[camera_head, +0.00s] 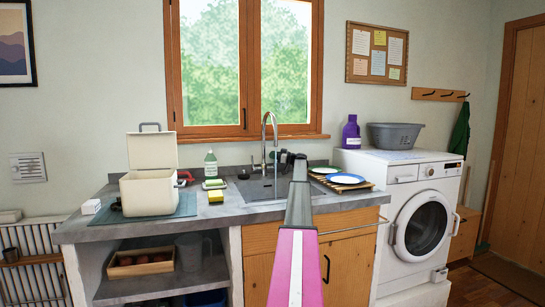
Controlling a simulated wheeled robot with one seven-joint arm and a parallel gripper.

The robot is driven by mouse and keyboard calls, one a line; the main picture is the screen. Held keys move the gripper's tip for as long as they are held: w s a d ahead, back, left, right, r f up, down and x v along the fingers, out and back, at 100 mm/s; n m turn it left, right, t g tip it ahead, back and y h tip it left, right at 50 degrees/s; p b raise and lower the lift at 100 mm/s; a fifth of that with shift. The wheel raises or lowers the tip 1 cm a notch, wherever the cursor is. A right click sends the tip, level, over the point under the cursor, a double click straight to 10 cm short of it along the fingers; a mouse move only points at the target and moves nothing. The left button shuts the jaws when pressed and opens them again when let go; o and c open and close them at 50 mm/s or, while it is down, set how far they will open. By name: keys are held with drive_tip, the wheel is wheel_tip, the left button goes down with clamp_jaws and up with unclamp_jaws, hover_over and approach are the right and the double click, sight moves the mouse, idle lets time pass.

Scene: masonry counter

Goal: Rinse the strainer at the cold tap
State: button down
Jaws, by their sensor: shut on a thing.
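The tap (268,122) is a tall curved chrome spout at the back of the grey sink (258,190). My arm, pink and white with a dark grey end part, reaches from the bottom of the picture toward the sink. My gripper (284,158) shows as small dark parts beyond the arm's end, just right of the tap and above the sink. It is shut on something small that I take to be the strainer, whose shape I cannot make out. The arm hides part of the basin.
A yellow sponge (216,196) and a green-labelled bottle (211,165) stand left of the sink. A cream bin (150,190) with its lid up stands further left. Plates (346,179) lie on a wooden rack at right, beside the washing machine (408,170).

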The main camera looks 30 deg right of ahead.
drive_tip(key=shift+s, duration=0.15)
drive_tip(key=c, duration=1.1)
unclamp_jaws()
drive_tip(key=shift+c, duration=0.2)
